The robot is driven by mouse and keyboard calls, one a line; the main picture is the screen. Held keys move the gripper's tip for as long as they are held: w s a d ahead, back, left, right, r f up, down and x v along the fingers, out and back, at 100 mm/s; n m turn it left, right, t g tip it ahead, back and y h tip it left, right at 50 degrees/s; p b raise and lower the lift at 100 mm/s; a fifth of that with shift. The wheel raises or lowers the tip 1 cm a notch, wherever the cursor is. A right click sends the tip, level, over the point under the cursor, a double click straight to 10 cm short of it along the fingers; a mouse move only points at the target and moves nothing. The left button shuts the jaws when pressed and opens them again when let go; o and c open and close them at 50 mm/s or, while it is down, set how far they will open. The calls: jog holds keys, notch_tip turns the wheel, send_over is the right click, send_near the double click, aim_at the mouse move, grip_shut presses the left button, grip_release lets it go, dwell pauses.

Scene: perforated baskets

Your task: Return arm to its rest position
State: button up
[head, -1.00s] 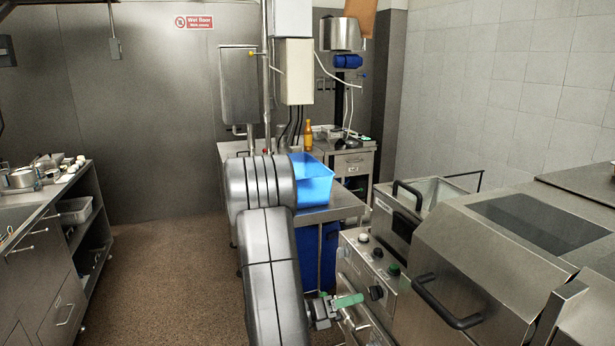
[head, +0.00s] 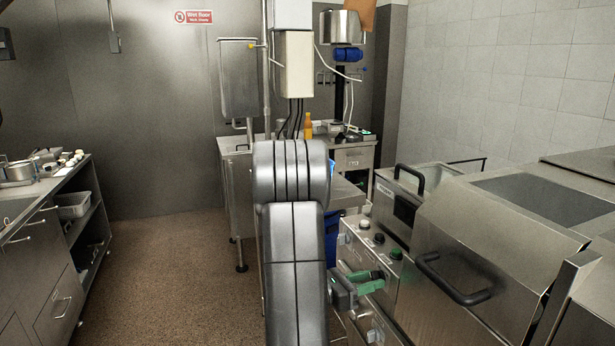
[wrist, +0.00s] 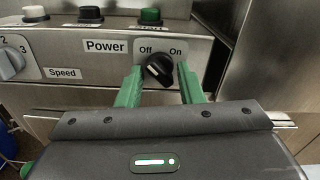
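My gripper (head: 380,280) is open, its two green fingers apart with nothing held between them. In the head view it is in front of the machine's control panel, at the lower right of my grey arm. In the wrist view, the fingers of my gripper (wrist: 159,68) point at the panel, one on either side of the black Power knob (wrist: 158,70). The knob shows between the fingertips below the Off and On labels, with a visible gap to each finger. How far the fingertips are from the panel is hard to tell.
The steel machine (head: 470,230) with a large handle fills the right. Buttons (wrist: 150,16) and a Speed knob (wrist: 10,62) are on its panel. A blue basket (head: 331,170) is mostly hidden behind my arm. A counter (head: 75,215) stands left; the floor between is clear.

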jog(key=shift+m+b, duration=1.45)
jog(key=shift+m, duration=1.55)
